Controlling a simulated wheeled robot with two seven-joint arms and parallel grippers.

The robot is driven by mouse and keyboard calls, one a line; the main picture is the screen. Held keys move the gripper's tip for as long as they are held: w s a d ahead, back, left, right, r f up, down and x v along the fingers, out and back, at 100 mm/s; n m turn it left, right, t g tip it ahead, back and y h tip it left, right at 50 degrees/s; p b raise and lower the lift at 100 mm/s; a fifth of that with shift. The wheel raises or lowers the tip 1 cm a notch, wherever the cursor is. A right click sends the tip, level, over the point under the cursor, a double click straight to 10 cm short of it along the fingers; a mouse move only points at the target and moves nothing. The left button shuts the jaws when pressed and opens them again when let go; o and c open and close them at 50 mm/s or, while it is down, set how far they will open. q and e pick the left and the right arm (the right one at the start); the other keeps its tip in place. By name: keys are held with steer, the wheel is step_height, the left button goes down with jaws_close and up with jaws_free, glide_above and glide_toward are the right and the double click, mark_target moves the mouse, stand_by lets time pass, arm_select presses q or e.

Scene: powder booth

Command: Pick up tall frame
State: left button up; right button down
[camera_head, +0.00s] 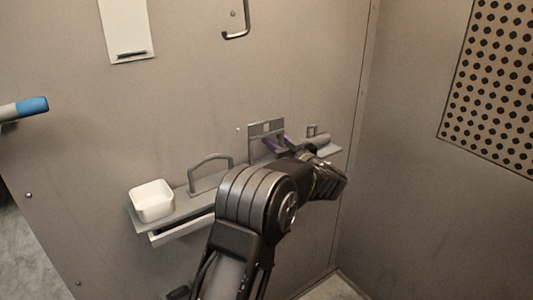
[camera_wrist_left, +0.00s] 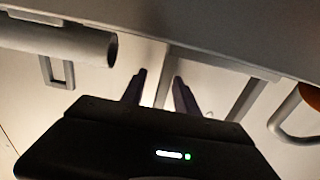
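The tall frame (camera_head: 267,128) is a grey upright rectangular frame standing on the narrow wall shelf in the head view. My left gripper (camera_head: 276,146) is right in front of it, its fingers reaching toward it. In the left wrist view the two dark fingers (camera_wrist_left: 160,92) are apart, on either side of one slim upright of the tall frame (camera_wrist_left: 162,72). A gap shows around the upright, so the fingers do not look closed on it. My forearm and wrist hide part of the shelf. My right gripper is not in view.
The shelf (camera_head: 188,210) also holds a white bowl (camera_head: 152,200), a rounded handle-like frame (camera_head: 210,173), a small frame (camera_head: 312,130) and a grey cylinder (camera_head: 318,140). The small frame and cylinder are close beside the gripper. A perforated panel (camera_head: 490,90) is on the right wall.

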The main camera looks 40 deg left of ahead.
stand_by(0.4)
arm_select(q)
jaws_close()
stand_by(1.3)
